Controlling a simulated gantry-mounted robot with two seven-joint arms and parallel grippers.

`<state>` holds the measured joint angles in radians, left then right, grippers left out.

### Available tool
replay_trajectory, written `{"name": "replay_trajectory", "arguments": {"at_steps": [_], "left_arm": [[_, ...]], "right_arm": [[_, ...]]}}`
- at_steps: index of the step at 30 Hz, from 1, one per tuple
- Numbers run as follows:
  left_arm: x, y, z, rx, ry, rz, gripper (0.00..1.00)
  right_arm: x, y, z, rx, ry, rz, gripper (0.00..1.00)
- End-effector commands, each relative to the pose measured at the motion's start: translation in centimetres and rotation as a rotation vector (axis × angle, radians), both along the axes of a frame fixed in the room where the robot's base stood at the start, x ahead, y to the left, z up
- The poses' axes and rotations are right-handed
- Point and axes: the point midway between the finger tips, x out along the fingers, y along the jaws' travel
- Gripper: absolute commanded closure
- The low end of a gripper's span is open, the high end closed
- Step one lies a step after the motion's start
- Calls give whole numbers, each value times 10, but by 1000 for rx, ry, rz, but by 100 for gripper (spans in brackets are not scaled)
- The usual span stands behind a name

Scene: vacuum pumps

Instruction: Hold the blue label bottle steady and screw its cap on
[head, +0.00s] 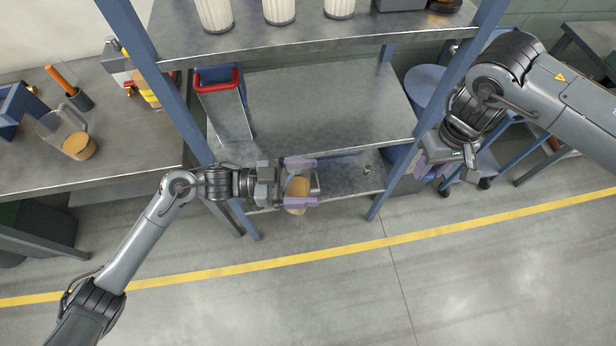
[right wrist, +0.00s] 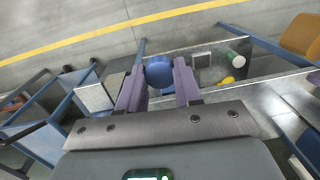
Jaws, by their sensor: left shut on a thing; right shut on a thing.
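A clear bottle with tan contents (head: 297,187) is between the purple fingers of my left gripper (head: 300,183), in front of the shelf rack in the head view. My left gripper is shut on it. Its blue label and its mouth cannot be made out. My right gripper (head: 432,167) is to the right, beside the rack's right post and well apart from the bottle. In the right wrist view a round blue cap (right wrist: 159,72) sits between the fingertips of my right gripper (right wrist: 158,80), which is shut on it. The cap cannot be made out in the head view.
A steel rack shelf (head: 310,105) with blue posts stands behind the grippers. A red-handled grey case (head: 222,105) is on it. White ribbed containers (head: 279,10) stand on the upper shelf. A beaker (head: 78,145) stands on the left bench. The floor in front is clear.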

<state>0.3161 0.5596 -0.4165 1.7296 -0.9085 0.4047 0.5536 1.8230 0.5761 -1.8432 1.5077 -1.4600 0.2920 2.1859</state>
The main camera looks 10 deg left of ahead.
Motion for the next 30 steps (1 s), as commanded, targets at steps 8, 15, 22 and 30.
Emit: {"name": "replay_trajectory", "arguments": {"at_steps": [8, 15, 22, 30], "left_arm": [[0, 0, 0, 0, 0, 1, 67], [0, 0, 1, -1, -1, 1, 67], [0, 0, 1, -1, -1, 1, 67], [0, 0, 1, -1, -1, 1, 67]], "right_arm": [[0, 0, 0, -3, -5, 2, 100], [-10, 31, 2, -14, -18, 35, 100], [-17, 103, 23, -20, -34, 179, 100], [-32, 194, 73, -24, -47, 431, 100]]}}
